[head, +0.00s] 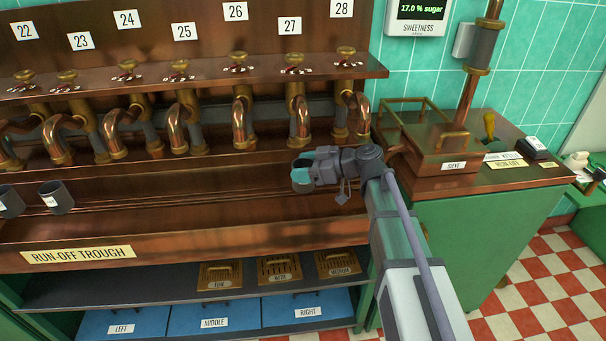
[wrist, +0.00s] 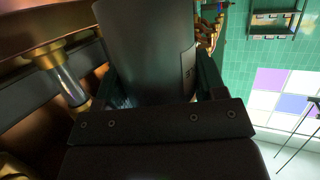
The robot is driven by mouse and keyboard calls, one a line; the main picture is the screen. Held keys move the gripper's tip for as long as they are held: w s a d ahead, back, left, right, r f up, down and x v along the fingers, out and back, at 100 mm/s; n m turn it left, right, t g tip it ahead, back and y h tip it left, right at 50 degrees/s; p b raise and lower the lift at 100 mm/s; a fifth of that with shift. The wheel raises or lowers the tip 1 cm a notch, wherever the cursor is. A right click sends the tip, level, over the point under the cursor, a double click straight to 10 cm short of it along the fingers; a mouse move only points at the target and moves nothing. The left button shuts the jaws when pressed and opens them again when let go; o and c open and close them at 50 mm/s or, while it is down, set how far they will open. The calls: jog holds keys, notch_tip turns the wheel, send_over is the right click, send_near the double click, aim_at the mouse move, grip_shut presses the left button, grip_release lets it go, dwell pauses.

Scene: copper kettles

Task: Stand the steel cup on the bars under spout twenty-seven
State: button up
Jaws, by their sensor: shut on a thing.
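My gripper (head: 303,173) is over the run-off trough, just below and in front of the copper spout (head: 299,125) under the number 27 plate (head: 290,26). In the wrist view, the grey steel cup (wrist: 145,50) stands between the jaws, which are shut on it. A pale label shows on the cup's right side. In the head view the cup is mostly hidden by the gripper. The bars (head: 190,198) run along the trough below. I cannot tell whether the cup touches them.
Two dark cups, one at the far left (head: 9,202) and one beside it (head: 56,198), are at the trough's left. Neighbouring spouts hang close on both sides, including the one under 28 (head: 341,130). The sieve counter (head: 490,180) stands at right. The trough's front board (head: 190,243) is a low edge.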

jog(key=shift+w+a+f+b, duration=0.1)
jog(key=shift+w+f+b, duration=0.1)
jog(key=shift+w+f, duration=0.25)
jog(key=shift+w+f+b, duration=0.2)
jog(key=shift+w+f, duration=0.05)
jog(key=shift+f, duration=0.3)
jog(key=shift+r, duration=0.25)
jog(key=shift+f, duration=0.25)
jog(key=o, duration=1)
jog(key=shift+r, duration=0.1)
jog(key=shift+r+p, duration=0.35)
jog(key=shift+p, duration=0.1)
jog(key=p+v, duration=0.3)
jog(key=v, duration=0.9)
jog(key=shift+s+f, duration=0.15)
jog(key=shift+f, duration=0.05)
